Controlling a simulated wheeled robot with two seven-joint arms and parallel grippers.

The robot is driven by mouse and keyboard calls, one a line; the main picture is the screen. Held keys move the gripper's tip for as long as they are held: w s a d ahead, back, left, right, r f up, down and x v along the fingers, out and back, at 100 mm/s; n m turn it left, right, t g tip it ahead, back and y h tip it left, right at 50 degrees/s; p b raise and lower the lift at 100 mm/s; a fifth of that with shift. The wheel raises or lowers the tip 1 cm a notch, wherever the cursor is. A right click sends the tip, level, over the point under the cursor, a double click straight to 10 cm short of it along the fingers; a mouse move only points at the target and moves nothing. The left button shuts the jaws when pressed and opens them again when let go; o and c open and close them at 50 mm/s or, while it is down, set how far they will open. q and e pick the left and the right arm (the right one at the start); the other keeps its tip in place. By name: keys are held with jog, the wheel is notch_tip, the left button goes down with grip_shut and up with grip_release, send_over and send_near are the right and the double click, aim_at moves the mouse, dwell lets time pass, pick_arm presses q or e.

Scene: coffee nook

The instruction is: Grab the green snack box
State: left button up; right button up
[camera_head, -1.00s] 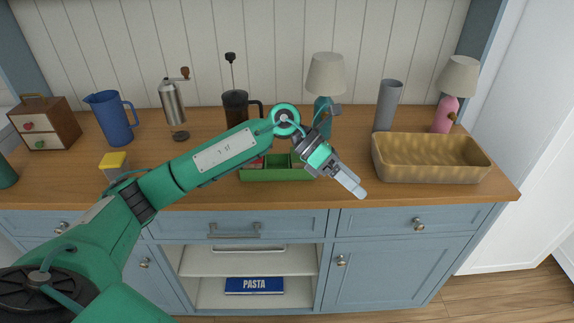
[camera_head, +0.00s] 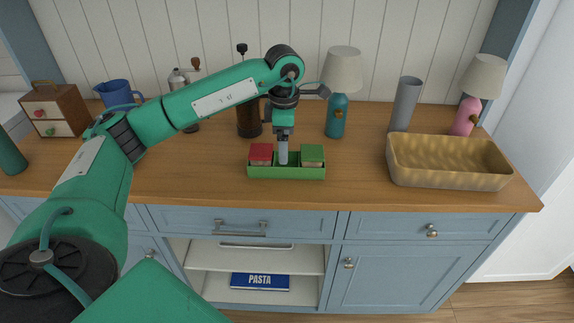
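The green snack box (camera_head: 312,151), with a green top and a tan band at its front, sits in the right part of a low green tray (camera_head: 286,173). A red-topped box (camera_head: 261,150) sits in the tray's left part. My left gripper (camera_head: 283,161) points straight down over the tray's middle, between the two boxes and left of the green one. Its fingers overlap into one grey shape, so their opening is hidden. Their tips seem to reach the tray's inside. My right gripper is out of view.
A ribbed tan basket (camera_head: 447,178) stands right of the tray. Behind are a teal lamp (camera_head: 337,116), a grey vase (camera_head: 405,104), a pink lamp (camera_head: 466,116) and a dark press (camera_head: 249,124). The counter in front of the tray is clear.

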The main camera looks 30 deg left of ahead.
pick_arm(q)
notch_tip(320, 180, down, 2)
jog(key=shift+f, duration=0.2)
jog(key=f, duration=0.3)
jog(key=w+f+p, duration=0.1)
jog(key=f, duration=0.1)
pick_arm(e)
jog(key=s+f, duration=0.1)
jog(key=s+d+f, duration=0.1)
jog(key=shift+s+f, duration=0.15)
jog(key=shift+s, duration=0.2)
pick_arm(q)
jog(key=shift+c, duration=0.2)
jog(key=c, duration=1.1)
